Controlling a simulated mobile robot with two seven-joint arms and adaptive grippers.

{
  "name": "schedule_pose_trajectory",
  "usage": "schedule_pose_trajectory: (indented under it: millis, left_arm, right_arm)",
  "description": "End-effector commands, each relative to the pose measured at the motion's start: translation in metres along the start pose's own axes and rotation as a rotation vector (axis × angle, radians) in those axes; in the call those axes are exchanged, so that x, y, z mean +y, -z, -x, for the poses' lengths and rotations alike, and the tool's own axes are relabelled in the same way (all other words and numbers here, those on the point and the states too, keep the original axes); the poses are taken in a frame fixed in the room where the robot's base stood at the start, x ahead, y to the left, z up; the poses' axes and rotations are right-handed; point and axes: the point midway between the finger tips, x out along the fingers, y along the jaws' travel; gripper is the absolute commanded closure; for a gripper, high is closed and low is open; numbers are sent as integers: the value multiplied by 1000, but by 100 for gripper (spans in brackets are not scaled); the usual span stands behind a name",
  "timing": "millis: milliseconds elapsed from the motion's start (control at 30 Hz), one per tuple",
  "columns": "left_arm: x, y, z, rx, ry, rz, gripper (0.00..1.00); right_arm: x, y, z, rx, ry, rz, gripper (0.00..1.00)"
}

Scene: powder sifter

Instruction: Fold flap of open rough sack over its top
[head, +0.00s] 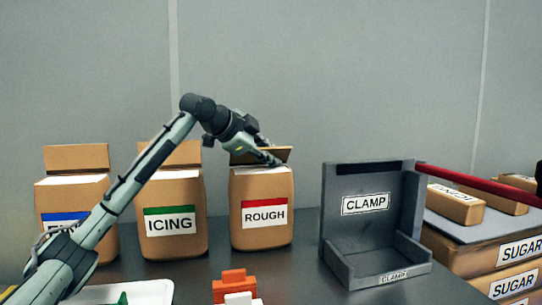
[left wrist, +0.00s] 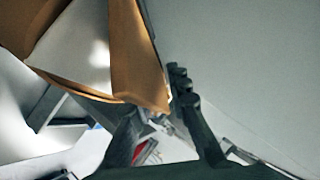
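The rough sack (head: 262,235) is a brown paper bag with a red-striped ROUGH label, upright on the dark table. Its flap (head: 240,159) rises at the back of the top and is tilted. A pale top surface shows below it. In the left wrist view, a brown panel (left wrist: 138,60) and a pale surface, which look like this flap and top, come close to the fingers. My left gripper (head: 270,157) is at the flap's right part, fingers pointing down right. Its fingers (left wrist: 160,120) look apart, with the panel's corner near the gap; contact is unclear. My right gripper is not in view.
An icing sack (head: 172,235) and a blue-labelled sack (head: 95,185) stand left, flaps up. Orange and white blocks (head: 234,282) and a white tray (head: 150,292) are in front.

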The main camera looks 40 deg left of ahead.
Motion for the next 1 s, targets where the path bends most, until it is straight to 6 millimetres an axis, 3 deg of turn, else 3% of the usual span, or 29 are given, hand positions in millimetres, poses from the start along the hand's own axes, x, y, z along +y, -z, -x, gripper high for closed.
schedule_pose_trajectory:
  millis: [433,800,1000]
  left_arm:
    - [0,0,6,0,0,0,74]
    - [0,-1,59,-3,1,-1,74]
    - [0,0,78,-1,1,0,74]
  right_arm:
    - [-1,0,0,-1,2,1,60]
    - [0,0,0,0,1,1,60]
    - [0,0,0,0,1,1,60]
